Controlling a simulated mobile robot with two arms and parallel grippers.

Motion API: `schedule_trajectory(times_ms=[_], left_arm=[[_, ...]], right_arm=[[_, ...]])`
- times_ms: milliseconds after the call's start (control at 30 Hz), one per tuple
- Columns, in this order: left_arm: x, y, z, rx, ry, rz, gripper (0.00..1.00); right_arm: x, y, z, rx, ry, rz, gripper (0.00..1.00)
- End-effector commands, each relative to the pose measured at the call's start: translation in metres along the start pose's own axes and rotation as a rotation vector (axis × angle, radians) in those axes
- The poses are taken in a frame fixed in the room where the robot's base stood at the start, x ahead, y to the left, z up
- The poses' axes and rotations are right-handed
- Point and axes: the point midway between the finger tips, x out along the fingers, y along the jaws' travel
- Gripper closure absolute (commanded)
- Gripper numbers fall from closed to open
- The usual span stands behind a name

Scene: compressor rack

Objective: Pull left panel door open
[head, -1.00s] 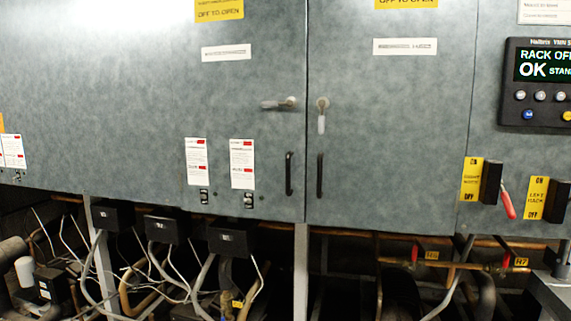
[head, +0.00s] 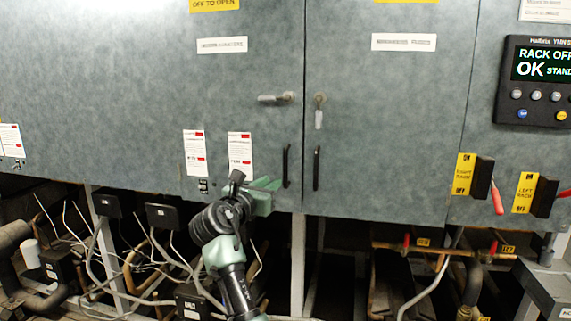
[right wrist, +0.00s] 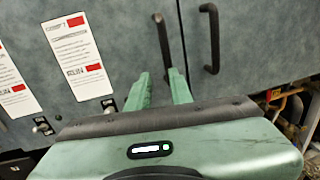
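The left panel door (head: 130,90) is grey-green and looks closed, flush with the right door (head: 390,130). Its black vertical bar handle (head: 285,166) is near its lower right corner. Its latch lever (head: 273,98) lies horizontal. My right gripper (head: 270,188) is just left of the handle's lower part in the head view. In the right wrist view, its green fingers (right wrist: 160,82) are open, with the lower end of the left door's handle (right wrist: 162,42) appearing between the tips. I cannot tell whether they touch it. My left gripper is not in view.
The right door's handle (head: 316,168) stands close beside the left one; its lever (head: 319,112) hangs vertical. Pipes, cables and black boxes (head: 162,217) fill the space below the doors. Switches (head: 482,178) and a display panel (head: 537,80) are at right.

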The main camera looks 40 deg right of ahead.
Motion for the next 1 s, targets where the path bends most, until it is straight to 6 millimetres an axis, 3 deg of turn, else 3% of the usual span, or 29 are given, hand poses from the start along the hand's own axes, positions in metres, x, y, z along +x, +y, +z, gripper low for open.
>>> schedule_trajectory(times_ms=[33, 133, 600, 1000], left_arm=[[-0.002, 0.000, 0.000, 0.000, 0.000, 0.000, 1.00], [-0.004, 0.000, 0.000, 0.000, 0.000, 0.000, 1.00], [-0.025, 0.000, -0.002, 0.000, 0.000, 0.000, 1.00], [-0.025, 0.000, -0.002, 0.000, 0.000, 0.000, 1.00]], right_arm=[[0.000, -0.006, 0.013, -0.011, -0.008, -0.018, 0.79], [0.003, -0.012, 0.022, -0.029, -0.014, -0.037, 0.79], [0.068, -0.013, 0.024, -0.030, -0.015, -0.035, 0.79], [0.077, -0.014, 0.021, -0.029, -0.014, -0.033, 0.82]])
